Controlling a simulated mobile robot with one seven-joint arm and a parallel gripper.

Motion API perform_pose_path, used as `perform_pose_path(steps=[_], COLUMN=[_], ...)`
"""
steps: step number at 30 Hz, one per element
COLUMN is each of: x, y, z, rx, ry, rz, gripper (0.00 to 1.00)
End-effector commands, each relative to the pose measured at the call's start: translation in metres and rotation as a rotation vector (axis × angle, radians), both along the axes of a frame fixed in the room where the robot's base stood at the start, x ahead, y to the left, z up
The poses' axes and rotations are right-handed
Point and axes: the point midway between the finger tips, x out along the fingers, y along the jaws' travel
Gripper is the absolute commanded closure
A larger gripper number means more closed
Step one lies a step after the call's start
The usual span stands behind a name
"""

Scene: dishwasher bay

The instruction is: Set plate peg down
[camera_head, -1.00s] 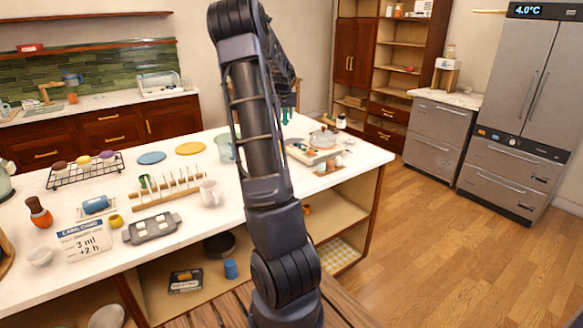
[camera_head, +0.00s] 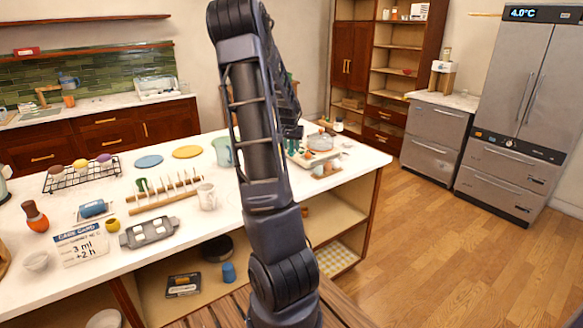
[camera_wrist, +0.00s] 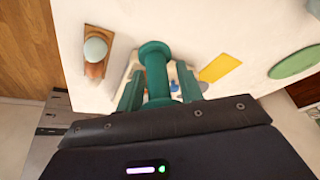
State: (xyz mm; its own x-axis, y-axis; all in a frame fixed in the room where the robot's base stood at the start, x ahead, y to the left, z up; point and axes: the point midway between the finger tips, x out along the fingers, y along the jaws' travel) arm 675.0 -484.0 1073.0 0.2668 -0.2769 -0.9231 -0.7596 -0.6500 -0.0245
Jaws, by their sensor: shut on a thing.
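The plate peg (camera_wrist: 157,62) is a teal post with a wider rounded end. In the wrist view it stands between the two teal fingers of my gripper (camera_wrist: 159,88), which is shut on it. A pale tray (camera_wrist: 134,66) with small coloured things lies behind the peg in that view. I cannot tell whether the peg touches it. In the head view my arm hides most of the gripper, and the peg cannot be made out. The tray (camera_head: 301,161) shows there at the right end of the white counter, just right of my arm.
A wooden board with a pale round thing (camera_wrist: 95,48) lies near the counter edge. A yellow patch (camera_wrist: 220,67) and a green disc (camera_wrist: 296,62) lie opposite.

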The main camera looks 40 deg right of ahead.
Motion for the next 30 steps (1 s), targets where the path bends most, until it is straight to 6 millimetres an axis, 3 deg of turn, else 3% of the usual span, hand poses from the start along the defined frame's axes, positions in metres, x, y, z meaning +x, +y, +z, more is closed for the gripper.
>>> perform_pose_path(steps=[3,9,16,24,30], x=[-0.001,-0.001,0.000,0.000,0.000], y=[-0.001,0.000,0.000,0.000,0.000], z=[-0.027,-0.054,-0.067,-0.100,-0.102], rx=[0.002,0.001,0.000,0.000,0.000], ry=[0.004,0.002,0.001,0.002,0.000], rz=[-0.002,0.000,0.000,0.001,0.000], gripper=[0.86,0.86,0.86,0.86,0.86])
